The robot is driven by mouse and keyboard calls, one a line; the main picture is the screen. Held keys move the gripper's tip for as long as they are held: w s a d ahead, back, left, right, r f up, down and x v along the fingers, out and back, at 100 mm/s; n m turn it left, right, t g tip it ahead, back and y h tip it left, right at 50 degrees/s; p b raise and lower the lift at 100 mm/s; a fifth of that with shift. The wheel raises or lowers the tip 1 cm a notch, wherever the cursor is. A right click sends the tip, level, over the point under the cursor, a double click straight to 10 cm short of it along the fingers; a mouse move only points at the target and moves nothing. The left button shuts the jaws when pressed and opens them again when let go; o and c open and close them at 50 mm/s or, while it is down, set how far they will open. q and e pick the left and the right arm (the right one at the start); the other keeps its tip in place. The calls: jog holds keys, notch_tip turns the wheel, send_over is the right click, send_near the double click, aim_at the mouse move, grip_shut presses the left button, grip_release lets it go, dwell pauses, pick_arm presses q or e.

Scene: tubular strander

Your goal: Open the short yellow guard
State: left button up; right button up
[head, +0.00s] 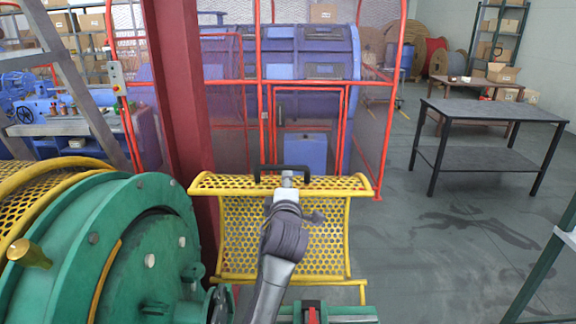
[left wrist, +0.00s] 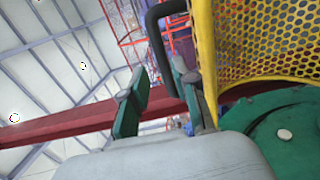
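The short yellow guard (head: 285,235) is a perforated yellow panel with a curved top edge, beside the green machine wheel in the head view. A black bar handle (head: 283,169) stands on its top edge. My left gripper (head: 288,180) is at the middle of this handle; my wrist hides part of the guard. In the left wrist view, the fingers of my left gripper (left wrist: 160,80) are apart, with the black handle (left wrist: 156,30) reaching down toward the gap between them. I cannot tell whether they touch it. The guard (left wrist: 262,40) is at upper right there. My right gripper is not in view.
The large green wheel (head: 110,250) and another yellow mesh cover (head: 45,195) are at the left. A dark red column (head: 185,100) rises behind the guard. Red railings (head: 395,90) stand behind. A black table (head: 495,112) is at the right, with open floor before it.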

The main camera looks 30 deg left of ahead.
aim_at(288, 168)
pick_arm(q)
jog(key=p+x, duration=0.2)
jog(key=x, duration=0.6)
jog(key=shift+w+a, duration=0.2)
jog(key=shift+w, duration=0.15)
grip_shut()
